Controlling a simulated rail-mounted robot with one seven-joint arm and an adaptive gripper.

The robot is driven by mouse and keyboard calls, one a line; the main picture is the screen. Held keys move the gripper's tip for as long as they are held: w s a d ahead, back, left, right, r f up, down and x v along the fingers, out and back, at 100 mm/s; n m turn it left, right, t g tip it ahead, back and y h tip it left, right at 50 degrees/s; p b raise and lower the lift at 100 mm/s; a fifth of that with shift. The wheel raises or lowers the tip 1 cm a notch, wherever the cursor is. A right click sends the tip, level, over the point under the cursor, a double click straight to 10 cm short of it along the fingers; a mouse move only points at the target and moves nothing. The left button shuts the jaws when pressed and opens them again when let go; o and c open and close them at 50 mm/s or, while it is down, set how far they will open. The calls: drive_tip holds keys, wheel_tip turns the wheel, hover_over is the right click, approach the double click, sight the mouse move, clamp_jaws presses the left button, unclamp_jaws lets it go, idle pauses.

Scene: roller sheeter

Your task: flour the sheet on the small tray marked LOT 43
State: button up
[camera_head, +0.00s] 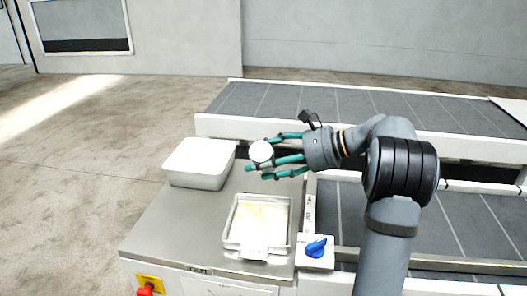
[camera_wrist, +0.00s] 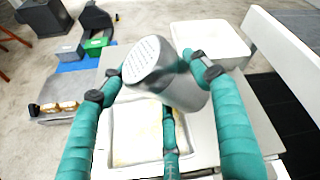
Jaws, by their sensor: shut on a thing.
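My gripper (camera_head: 272,163) has teal fingers and is shut on a metal shaker (camera_wrist: 170,75) with a perforated lid. The shaker is strongly tilted in the wrist view; its round pale end (camera_head: 261,151) shows in the head view. It is held above the steel counter, behind and above a small tray (camera_head: 228,222) in the head view. The tray holds a pale yellow sheet (camera_head: 260,217) with whitish areas. A white tag (camera_head: 254,252) sits at the tray's near edge; its writing is too small to read. In the wrist view, shaker and fingers hide part of the sheet (camera_wrist: 135,140).
A white tub (camera_head: 199,164) stands at the counter's back left. A blue knob (camera_head: 316,247) is right of the tray, a red button (camera_head: 145,289) at the front left. Grey conveyor belts (camera_head: 340,105) lie behind and right. The wrist view shows a green bin (camera_wrist: 97,42) farther away.

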wheel_tip(320, 180, up, 4)
drive_tip(key=m+g+p, duration=0.2)
drive_tip(key=m+p, duration=0.1)
drive_tip(key=p, duration=1)
drive_tip(key=shift+w+g+y, duration=0.1)
drive_tip(key=shift+g+y, duration=0.2)
drive_tip(key=p, duration=0.1)
drive_tip(key=m+g+p, duration=0.1)
drive_tip(key=p, duration=0.1)
drive_tip(key=shift+r+m, duration=0.25)
drive_tip(key=shift+m, duration=0.05)
drive_tip(key=shift+p, duration=0.35)
drive_tip(key=shift+f, duration=0.1)
